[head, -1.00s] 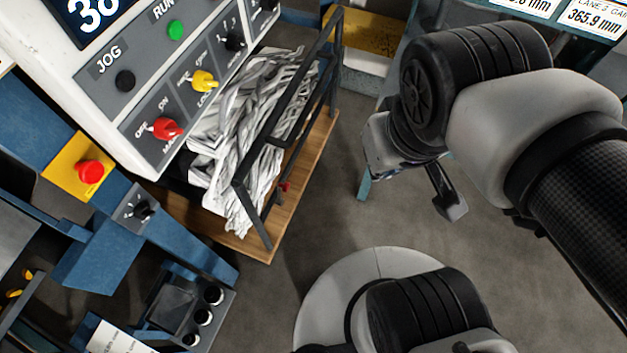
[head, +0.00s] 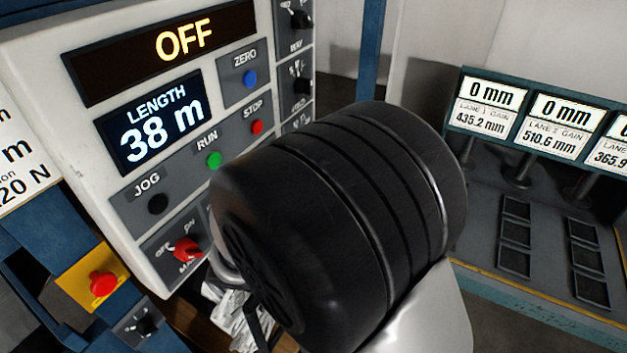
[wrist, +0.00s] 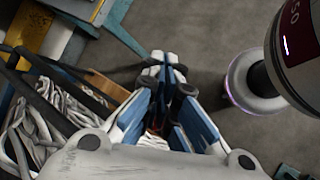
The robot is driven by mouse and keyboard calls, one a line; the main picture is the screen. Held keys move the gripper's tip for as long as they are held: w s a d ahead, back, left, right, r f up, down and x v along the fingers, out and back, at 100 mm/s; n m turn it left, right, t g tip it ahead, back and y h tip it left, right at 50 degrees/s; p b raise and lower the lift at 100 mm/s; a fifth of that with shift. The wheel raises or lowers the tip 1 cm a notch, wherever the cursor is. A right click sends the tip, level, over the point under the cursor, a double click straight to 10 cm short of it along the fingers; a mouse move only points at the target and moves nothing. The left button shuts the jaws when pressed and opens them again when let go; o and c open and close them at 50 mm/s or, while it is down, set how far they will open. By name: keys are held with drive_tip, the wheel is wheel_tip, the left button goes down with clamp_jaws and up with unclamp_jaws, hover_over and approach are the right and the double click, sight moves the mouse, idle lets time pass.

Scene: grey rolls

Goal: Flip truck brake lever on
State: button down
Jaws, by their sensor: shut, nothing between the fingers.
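The truck shows in the wrist view as a wooden deck (wrist: 108,86) with a dark rail frame (wrist: 70,70) and a heap of white strips (wrist: 75,105). In the head view only a bit of its strips (head: 238,318) shows below my arm. The brake lever cannot be made out in either current view. My gripper (wrist: 165,68) is shut and empty, its blue and white fingers together at the tips, over the floor just right of the truck's deck. In the head view my arm's black joint hides the gripper and most of the truck.
A white control panel (head: 110,190) reads OFF and 38 m, with a red knob (head: 187,250) at its lower edge. A red button on a yellow plate (head: 102,284) stands left. Gauge displays (head: 556,125) are at right. The floor (wrist: 200,35) beyond the gripper is clear.

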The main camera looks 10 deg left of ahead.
drive_tip(key=s+a+f+n+t+y, duration=0.1)
drive_tip(key=s+a+f+n+t, duration=0.2)
drive_tip(key=f+n, duration=0.3)
drive_tip(key=s+a+f+n+t+y, duration=0.1)
drive_tip(key=s+a+f+n+t, duration=0.2)
drive_tip(key=f, duration=1)
drive_tip(key=s+a+f+n+t+y, duration=0.1)
drive_tip(key=s+a+f+n+t, duration=0.2)
drive_tip(key=a+f+n, duration=0.4)
wheel_tip(320, 180, down, 4)
drive_tip(key=shift+s+a+r+n+y, duration=0.2)
drive_tip(key=shift+s+n+y, duration=0.3)
drive_tip(key=shift+n, duration=0.4)
drive_tip(key=w+r+b+x, duration=0.1)
drive_tip(key=r+b+x, duration=0.1)
drive_tip(key=x, duration=1)
drive_tip(key=shift+w+d+r, duration=0.15)
drive_tip(key=shift+w+d, duration=0.15)
drive_tip(key=shift+w, duration=0.1)
drive_tip(key=shift+r, duration=0.1)
drive_tip(key=shift+w+d+g, duration=0.15)
drive_tip(key=shift+w+g, duration=0.15)
